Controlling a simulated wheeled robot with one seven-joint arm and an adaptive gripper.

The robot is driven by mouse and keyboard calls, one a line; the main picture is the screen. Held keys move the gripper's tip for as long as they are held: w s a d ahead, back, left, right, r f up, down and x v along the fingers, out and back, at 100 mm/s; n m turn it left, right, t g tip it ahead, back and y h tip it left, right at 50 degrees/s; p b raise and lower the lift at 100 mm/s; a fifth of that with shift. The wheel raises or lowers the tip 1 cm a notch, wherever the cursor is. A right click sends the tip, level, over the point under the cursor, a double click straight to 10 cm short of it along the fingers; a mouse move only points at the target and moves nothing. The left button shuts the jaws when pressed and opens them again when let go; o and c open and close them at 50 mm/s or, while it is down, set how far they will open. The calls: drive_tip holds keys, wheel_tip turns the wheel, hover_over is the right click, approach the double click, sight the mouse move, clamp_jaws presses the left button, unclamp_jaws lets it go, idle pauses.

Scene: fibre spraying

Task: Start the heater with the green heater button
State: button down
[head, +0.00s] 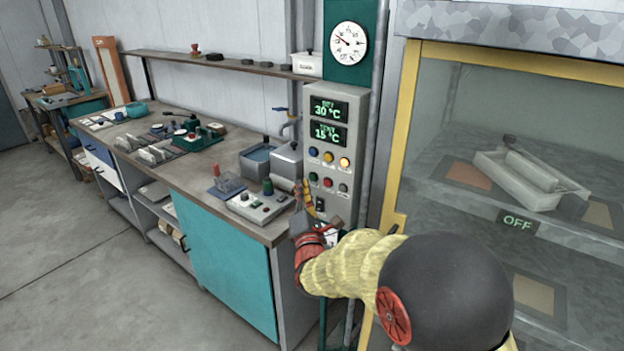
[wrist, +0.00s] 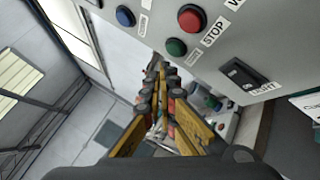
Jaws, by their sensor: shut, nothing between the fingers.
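The grey control panel (head: 354,120) carries two rows of round buttons. The green button (head: 313,177) is at the left of the lower row, beside a red button (head: 328,182). In the wrist view the green button (wrist: 176,47) shows uncovered, next to the red button (wrist: 190,18) labelled STOP. My gripper (head: 306,184) is shut and empty, its fingers pointing up just left of and below the green button. In the wrist view its fingertips (wrist: 161,69) are close to the green button; I cannot tell whether they touch it. The displays read 30 °C and 15 °C.
A black switch (wrist: 245,75) sits low on the panel. A workbench (head: 185,175) with tanks and a small control box (head: 262,206) is left of the panel. The floor at left is clear.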

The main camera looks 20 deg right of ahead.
drive_tip(key=s+a, duration=0.2)
drive_tip(key=a, duration=0.1)
drive_tip(key=shift+s+a, duration=0.25)
drive_tip(key=shift+s, duration=0.1)
idle(0.7)
